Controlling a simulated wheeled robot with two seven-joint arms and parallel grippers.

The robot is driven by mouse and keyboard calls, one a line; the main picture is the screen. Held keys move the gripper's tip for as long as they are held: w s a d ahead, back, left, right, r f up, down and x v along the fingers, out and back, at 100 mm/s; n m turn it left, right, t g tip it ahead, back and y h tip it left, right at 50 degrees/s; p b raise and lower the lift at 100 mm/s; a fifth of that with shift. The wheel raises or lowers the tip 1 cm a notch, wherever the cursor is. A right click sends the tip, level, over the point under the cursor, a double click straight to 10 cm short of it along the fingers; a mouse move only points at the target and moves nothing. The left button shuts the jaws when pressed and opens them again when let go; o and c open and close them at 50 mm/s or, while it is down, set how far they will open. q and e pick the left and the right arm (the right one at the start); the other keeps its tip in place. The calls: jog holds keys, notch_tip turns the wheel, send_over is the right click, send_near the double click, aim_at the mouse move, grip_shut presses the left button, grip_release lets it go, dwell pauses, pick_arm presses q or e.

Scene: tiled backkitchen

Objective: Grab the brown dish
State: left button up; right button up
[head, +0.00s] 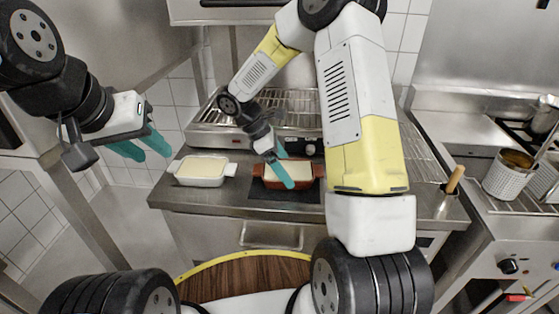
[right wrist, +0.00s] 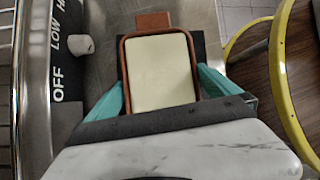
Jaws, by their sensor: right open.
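The brown dish (head: 308,184) is rectangular with a pale cream filling. It sits on a dark mat on the steel counter. In the right wrist view the brown dish (right wrist: 153,21) lies between the teal fingers, one handle pointing away. My right gripper (head: 284,167) is over the dish, its fingers open on either side of it. In the right wrist view my right gripper (right wrist: 161,82) shows a finger beside each long side; whether they touch the rim I cannot tell. My left gripper (head: 152,153) hangs empty and open at the left, away from the counter.
A white dish (head: 203,172) with similar filling stands left of the brown one. Behind them is a steel grill appliance (head: 213,131) with knobs. A wooden-handled tool (head: 454,180) stands at the counter's right end. A round wooden surface with yellow rim (head: 245,276) is in front.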

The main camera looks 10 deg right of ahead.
jog(key=c, duration=1.6)
jog(key=shift+c, duration=0.7)
jog(key=shift+r, duration=0.15)
